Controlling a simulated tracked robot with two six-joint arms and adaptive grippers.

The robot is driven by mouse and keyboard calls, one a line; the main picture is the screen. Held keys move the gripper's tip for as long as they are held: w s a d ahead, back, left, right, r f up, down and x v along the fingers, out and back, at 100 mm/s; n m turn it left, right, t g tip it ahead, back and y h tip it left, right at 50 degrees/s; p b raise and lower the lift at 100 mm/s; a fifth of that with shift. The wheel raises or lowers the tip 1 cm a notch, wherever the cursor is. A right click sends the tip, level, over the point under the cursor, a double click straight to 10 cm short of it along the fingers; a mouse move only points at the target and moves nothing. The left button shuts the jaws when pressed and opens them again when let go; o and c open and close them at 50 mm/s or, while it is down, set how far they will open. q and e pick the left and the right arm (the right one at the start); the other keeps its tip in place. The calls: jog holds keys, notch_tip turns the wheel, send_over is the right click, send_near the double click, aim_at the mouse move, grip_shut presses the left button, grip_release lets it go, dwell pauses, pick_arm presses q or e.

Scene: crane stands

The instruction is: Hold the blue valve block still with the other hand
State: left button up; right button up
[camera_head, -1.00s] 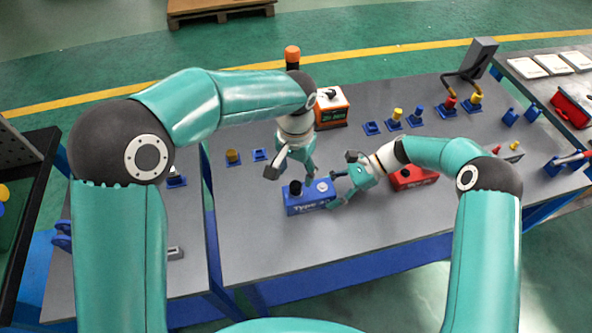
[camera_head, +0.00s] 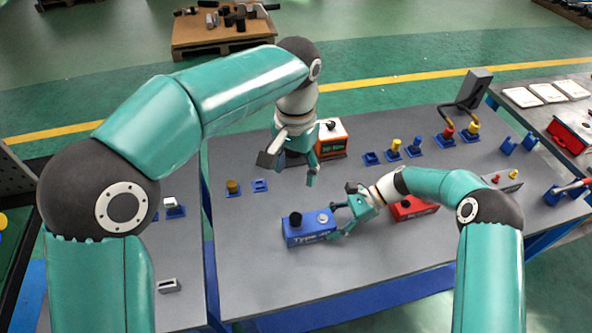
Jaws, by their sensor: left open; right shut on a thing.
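The blue valve block (camera_head: 308,231), with white "Type" lettering and a black knob on top, sits on the grey table. My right gripper (camera_head: 340,218) is shut on its right end, one finger at the near side and one at the far side. My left gripper (camera_head: 289,166) is open and empty, above the table behind the block and clear of it.
A red block (camera_head: 413,208) stands just right of my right gripper, partly hidden by it. An orange and white box (camera_head: 332,139) is beside my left gripper. Small blue stands with yellow and blue plugs (camera_head: 395,148) are at the back. The table's front left is clear.

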jog(key=o, duration=1.5)
jog(key=shift+c, duration=0.2)
jog(key=v, duration=1)
jog(key=shift+w+d+r, duration=0.15)
jog(key=shift+d, duration=0.1)
jog(key=shift+w+d+r, duration=0.1)
jog(key=shift+d+r, duration=0.25)
jog(key=shift+d, duration=0.2)
